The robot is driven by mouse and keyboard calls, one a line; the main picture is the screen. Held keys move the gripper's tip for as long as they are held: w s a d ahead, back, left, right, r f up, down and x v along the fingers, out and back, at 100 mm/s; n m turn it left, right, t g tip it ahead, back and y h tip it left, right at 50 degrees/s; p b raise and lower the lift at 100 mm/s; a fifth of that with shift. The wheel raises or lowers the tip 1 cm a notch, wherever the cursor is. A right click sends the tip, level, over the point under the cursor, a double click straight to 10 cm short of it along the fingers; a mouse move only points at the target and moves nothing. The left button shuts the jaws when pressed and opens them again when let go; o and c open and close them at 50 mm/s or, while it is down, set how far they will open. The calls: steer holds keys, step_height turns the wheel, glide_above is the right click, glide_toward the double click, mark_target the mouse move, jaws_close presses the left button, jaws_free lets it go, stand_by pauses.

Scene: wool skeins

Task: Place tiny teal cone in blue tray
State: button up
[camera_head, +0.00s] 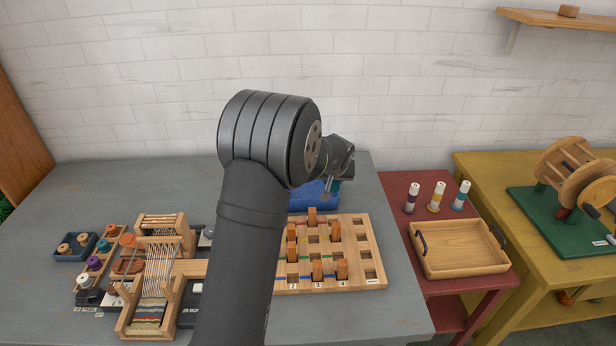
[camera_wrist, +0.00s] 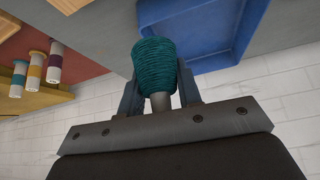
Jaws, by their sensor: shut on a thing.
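The teal cone (camera_wrist: 154,62) is a small wound skein on a pale core, held between the fingers of my gripper (camera_wrist: 160,95) in the wrist view. My gripper is shut on it. In the head view my gripper (camera_head: 333,187) is small and partly hidden by my wrist, close to the blue tray (camera_head: 312,196). The wrist view also shows the blue tray (camera_wrist: 205,25) just beyond the cone, towards the upper right. The tray's visible floor looks empty. The cone appears above the table; the exact height is unclear.
A wooden peg board (camera_head: 375,254) with several blocks lies in front of the tray. A small loom (camera_head: 150,290) and a small blue box (camera_head: 75,256) are at the left. Three spools (camera_head: 436,197) and a wooden tray (camera_head: 460,250) sit on the red table at right.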

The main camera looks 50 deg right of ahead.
steer(key=shift+s+d, duration=0.4)
steer(key=shift+s, duration=0.2)
steer(key=shift+d+f+m, duration=0.15)
steer(key=shift+f+m, duration=0.1)
steer(key=shift+m, duration=0.05)
glide_above(311, 195)
steer(key=s+a, duration=0.2)
steer(key=f, duration=0.6)
steer(key=shift+w+f, duration=0.35)
steer(key=shift+f, duration=1.9)
steer(key=shift+f, duration=0.15)
steer(key=o, duration=1)
steer(key=shift+c, duration=0.2)
